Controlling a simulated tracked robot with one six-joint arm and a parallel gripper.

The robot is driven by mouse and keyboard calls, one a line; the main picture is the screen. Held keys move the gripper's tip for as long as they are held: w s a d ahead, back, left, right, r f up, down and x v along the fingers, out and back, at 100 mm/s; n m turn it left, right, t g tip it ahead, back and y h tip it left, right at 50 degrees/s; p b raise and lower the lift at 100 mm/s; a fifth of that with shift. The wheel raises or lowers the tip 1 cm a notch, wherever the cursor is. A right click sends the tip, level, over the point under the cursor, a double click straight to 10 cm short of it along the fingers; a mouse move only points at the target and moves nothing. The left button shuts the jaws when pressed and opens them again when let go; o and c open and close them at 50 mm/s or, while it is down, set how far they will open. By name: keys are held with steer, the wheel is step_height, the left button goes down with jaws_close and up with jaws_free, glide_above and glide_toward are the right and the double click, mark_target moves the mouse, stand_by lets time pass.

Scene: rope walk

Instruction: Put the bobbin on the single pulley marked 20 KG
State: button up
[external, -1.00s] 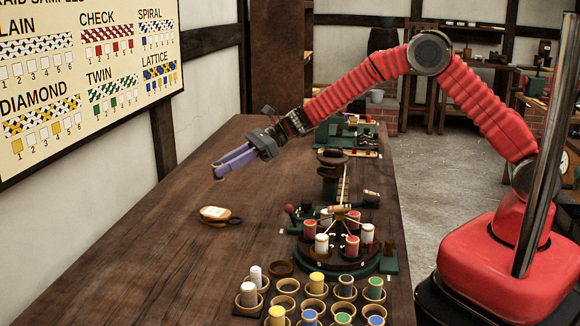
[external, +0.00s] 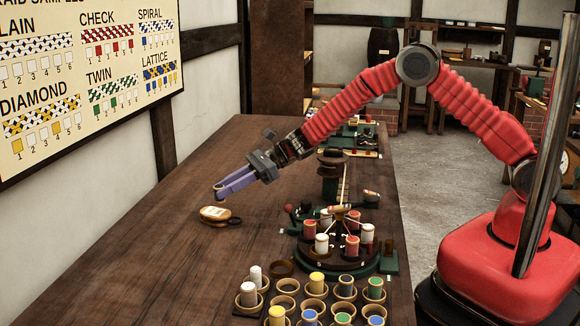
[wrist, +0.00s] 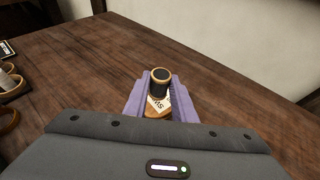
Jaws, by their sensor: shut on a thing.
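My gripper (external: 221,191) is low over the left of the table and shut on a bobbin. In the wrist view the bobbin (wrist: 160,80), dark thread with tan rims, stands between the purple fingers (wrist: 153,97). The external view mostly hides it behind the fingers. A wooden pulley (external: 214,213) with a pale label lies on the table just below the fingertips. It also shows in the wrist view (wrist: 152,113), under the bobbin and partly hidden. Its label is too small and covered to read fully. A small gap appears between fingers and pulley; I cannot tell if the bobbin touches it.
A round braiding stand (external: 338,257) with several bobbins is to the right. Several ring holders with bobbins (external: 316,284) fill the front. A sample board (external: 85,75) hangs on the left wall. The table (external: 140,270) around the pulley is clear.

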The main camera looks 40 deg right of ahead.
mark_target(227, 211)
steer(key=shift+f, duration=1.7)
steer(key=shift+f, duration=0.1)
steer(key=o, duration=1)
steer(key=v, duration=1.2)
